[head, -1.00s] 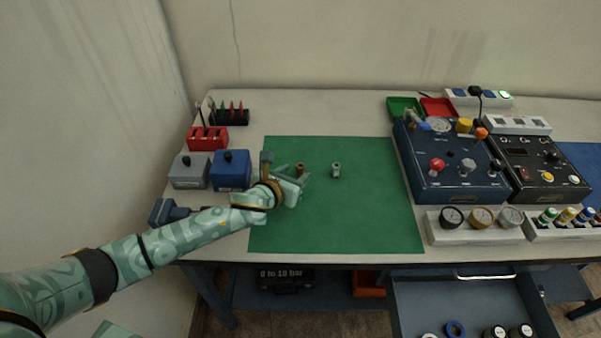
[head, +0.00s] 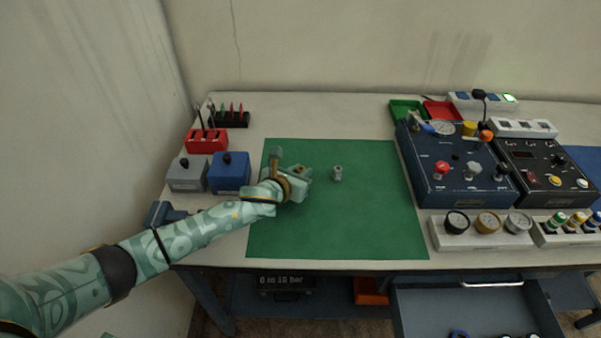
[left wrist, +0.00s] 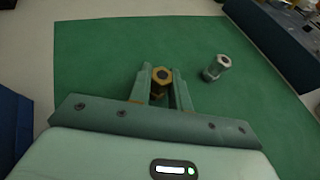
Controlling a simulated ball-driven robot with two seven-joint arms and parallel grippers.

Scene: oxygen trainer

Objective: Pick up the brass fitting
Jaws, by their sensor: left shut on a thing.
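The brass fitting (left wrist: 161,76) stands between the two fingers of my left gripper (left wrist: 160,88) in the left wrist view, with its hexagonal top showing. In the head view my left gripper (head: 302,172) is over the green mat (head: 370,215) and hides most of the fitting. The gripper is shut on the fitting. I cannot tell whether the fitting's foot is still on the mat. My right gripper is not in view.
A blue box (head: 230,173) and a grey box (head: 188,173) stand left of the mat. A blue control panel (head: 455,170) and a white block with gauges (head: 480,235) stand to its right. An open drawer (head: 470,310) juts out below. The mat's front is clear.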

